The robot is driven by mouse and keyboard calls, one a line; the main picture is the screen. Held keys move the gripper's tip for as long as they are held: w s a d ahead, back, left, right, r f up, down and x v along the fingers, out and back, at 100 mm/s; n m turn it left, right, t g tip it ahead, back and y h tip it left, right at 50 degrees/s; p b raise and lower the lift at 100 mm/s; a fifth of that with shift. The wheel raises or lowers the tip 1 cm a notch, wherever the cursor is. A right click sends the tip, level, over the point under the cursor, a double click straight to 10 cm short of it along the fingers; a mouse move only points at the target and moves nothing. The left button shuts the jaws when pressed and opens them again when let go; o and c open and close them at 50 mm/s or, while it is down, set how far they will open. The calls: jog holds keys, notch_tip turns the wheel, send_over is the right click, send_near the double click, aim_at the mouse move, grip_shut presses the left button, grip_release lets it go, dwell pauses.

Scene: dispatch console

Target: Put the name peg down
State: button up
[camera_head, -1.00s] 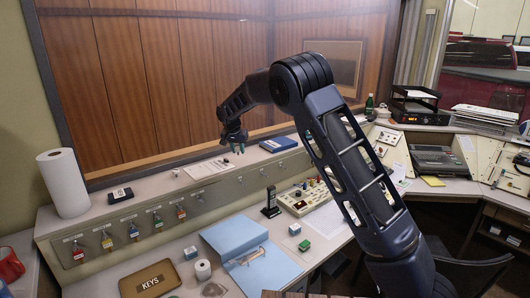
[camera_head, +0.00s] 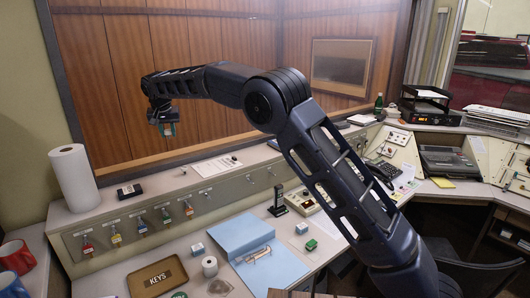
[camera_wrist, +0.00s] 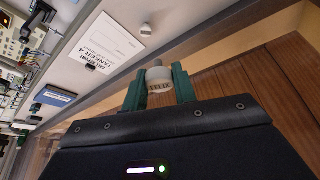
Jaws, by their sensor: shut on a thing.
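The name peg (camera_wrist: 160,88) is a small pale cylinder lettered "FELIX" in the wrist view. My gripper (camera_wrist: 158,78) is shut on it, with a green finger on each side. In the head view my gripper (camera_head: 167,129) is raised above the back ledge (camera_head: 160,184), in front of the wood panelling. The peg is too small there to make out clearly. The ledge beneath shows a printed sheet (camera_head: 215,166), which is also in the wrist view (camera_wrist: 105,45).
A paper towel roll (camera_head: 75,178) and a black cassette-like item (camera_head: 129,191) stand on the ledge's left part. Tagged keys (camera_head: 189,209) hang along its front. A blue folder (camera_head: 242,235) and a KEYS tray (camera_head: 157,278) lie on the desk below.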

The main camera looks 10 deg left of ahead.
aim_at(176, 181)
jog(key=shift+s+a, duration=0.15)
jog(key=shift+s, duration=0.05)
notch_tip(176, 181, down, 20)
jog(key=shift+r, duration=0.1)
dwell(0.6)
jog(key=o, duration=0.9)
jog(key=shift+o, duration=0.2)
jog(key=v, duration=1.2)
